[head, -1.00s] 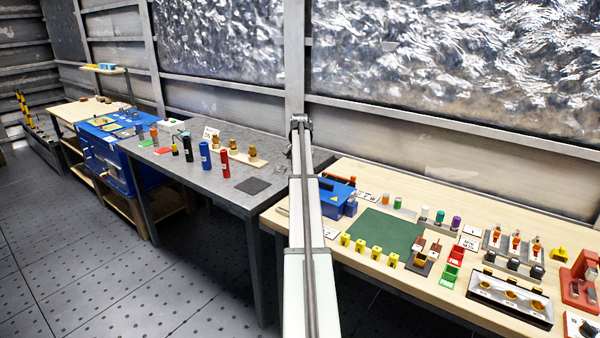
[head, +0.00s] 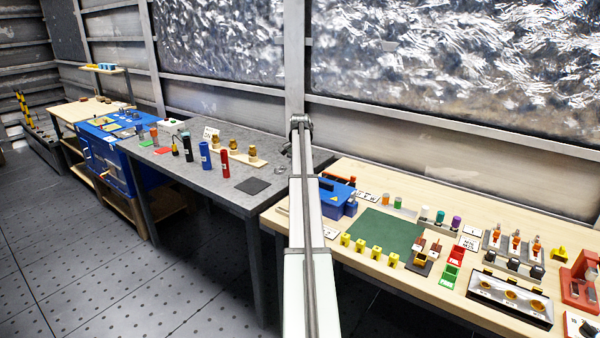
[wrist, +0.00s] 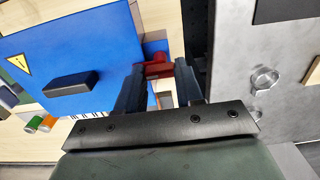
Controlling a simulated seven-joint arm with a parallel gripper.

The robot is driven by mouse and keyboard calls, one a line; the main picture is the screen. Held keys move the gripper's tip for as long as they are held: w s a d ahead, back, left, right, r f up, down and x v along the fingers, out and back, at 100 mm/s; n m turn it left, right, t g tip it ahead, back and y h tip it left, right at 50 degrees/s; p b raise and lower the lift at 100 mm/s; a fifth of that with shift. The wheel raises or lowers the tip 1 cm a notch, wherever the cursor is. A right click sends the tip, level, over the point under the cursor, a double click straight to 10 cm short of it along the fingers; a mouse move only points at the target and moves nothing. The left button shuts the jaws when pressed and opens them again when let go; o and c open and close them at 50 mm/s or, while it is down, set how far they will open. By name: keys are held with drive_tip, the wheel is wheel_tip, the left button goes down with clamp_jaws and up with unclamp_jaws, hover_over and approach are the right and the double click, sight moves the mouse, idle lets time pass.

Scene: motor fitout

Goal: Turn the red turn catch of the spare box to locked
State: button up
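The spare box is blue, with a yellow warning triangle and a dark bar handle; it shows large in the wrist view (wrist: 65,62) and on the wooden bench in the head view (head: 338,196). The red turn catch (wrist: 155,60) is at the box's edge in the wrist view. My gripper (wrist: 158,74) is at the catch, its dark fingers one on each side of the red part, which fills the narrow gap between the tips. It looks shut on the catch. In the head view my arm hides the gripper and catch.
A green mat (head: 375,236) lies right of the box, with several yellow blocks along its front. Orange and green cylinders (wrist: 40,122) stand close by the box. The grey table (head: 265,170) is to the left, across a gap.

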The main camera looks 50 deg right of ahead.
drive_tip(key=o, duration=0.5)
drive_tip(key=shift+c, duration=0.2)
wheel_tip(320, 180, up, 14)
idle(0.4)
drive_tip(key=shift+f, duration=0.1)
idle(0.4)
